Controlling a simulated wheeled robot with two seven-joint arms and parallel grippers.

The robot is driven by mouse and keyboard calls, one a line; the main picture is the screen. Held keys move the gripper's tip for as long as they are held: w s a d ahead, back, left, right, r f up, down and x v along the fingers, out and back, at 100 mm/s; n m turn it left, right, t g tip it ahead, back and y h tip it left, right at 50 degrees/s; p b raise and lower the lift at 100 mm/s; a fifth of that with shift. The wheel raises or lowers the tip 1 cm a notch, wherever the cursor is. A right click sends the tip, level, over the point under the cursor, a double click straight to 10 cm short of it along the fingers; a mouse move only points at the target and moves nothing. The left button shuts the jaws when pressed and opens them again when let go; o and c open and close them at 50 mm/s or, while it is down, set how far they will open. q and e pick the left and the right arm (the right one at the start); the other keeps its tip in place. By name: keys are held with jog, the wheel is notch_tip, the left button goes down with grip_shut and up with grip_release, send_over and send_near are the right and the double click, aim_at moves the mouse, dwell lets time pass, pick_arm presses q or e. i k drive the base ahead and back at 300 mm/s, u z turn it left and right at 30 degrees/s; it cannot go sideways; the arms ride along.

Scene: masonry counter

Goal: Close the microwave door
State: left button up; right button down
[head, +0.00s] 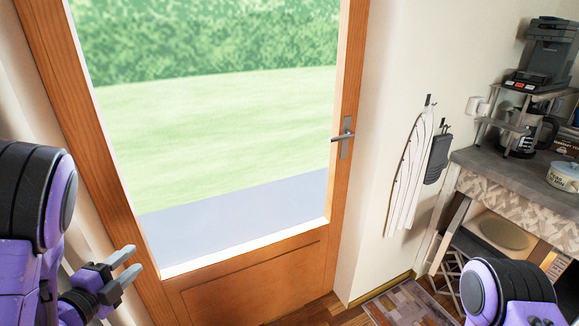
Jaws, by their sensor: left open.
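My left gripper (128,264) is open and empty at the lower left, in front of the glazed door's wooden frame, far from the recess. My right arm shows at the lower right, partly covering the area below the counter; its gripper is out of view.
A wooden glazed door (262,270) with a metal handle (343,136) fills the middle. A patterned rug (405,306) lies on the floor.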

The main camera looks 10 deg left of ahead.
aim_at(451, 232)
jog(key=z, duration=1.4)
jog(key=i, duration=1.6)
jog(key=z, duration=0.05)
